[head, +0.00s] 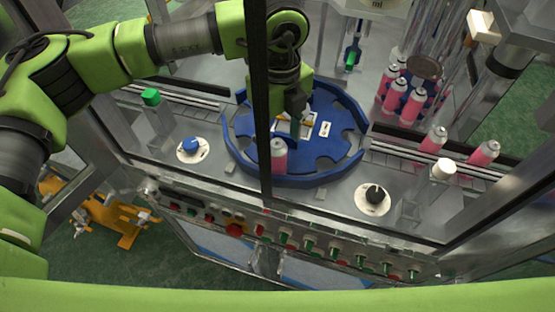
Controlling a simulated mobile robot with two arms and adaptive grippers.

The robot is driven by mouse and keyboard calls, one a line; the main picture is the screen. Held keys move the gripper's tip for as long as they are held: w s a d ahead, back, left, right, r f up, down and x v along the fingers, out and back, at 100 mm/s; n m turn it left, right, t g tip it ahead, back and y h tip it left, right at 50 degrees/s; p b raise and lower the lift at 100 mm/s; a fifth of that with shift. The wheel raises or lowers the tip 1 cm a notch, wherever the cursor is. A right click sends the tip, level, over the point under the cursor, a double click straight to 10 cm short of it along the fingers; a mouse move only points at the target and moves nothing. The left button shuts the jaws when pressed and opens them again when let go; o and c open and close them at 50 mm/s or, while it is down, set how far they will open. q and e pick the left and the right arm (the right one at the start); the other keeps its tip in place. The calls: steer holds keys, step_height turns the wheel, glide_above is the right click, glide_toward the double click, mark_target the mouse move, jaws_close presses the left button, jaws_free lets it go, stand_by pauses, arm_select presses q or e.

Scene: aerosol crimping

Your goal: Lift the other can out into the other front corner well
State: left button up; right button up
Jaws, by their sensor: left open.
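A pink can with a grey top (280,158) stands upright at the front of the blue star wheel (240,160), partly behind the dark frame post. The wheel has rounded pockets along its rim. My left gripper (294,128) is open over the wheel, just behind the can. The post and the gripper's own body hide part of its fingers, and I cannot tell whether they touch the can. Several more pink cans (412,106) stand at the right. My right gripper is not in view.
The dark vertical post (262,110) crosses in front of my left arm. A blue knob (191,145) and a black knob (374,193) sit on the front deck. A green-capped post (151,97) and a white-capped post (443,170) stand at the sides. A button panel (300,243) runs below.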

arm_select(q)
steer(key=f, duration=0.1)
steer(key=f+p, duration=0.2)
steer(key=f, duration=0.1)
steer(key=shift+w+a, duration=0.1)
steer(key=shift+a, duration=0.15)
steer(key=shift+f, duration=0.3)
steer(key=c, duration=1.2)
steer(key=shift+r, duration=0.1)
steer(key=shift+r, duration=0.2)
step_height(320, 180, up, 9)
steer(key=b, duration=0.3)
steer(key=shift+d+f+b, duration=0.1)
steer(key=shift+f+b, duration=0.1)
steer(key=shift+b, duration=0.1)
steer(key=shift+r, duration=0.4)
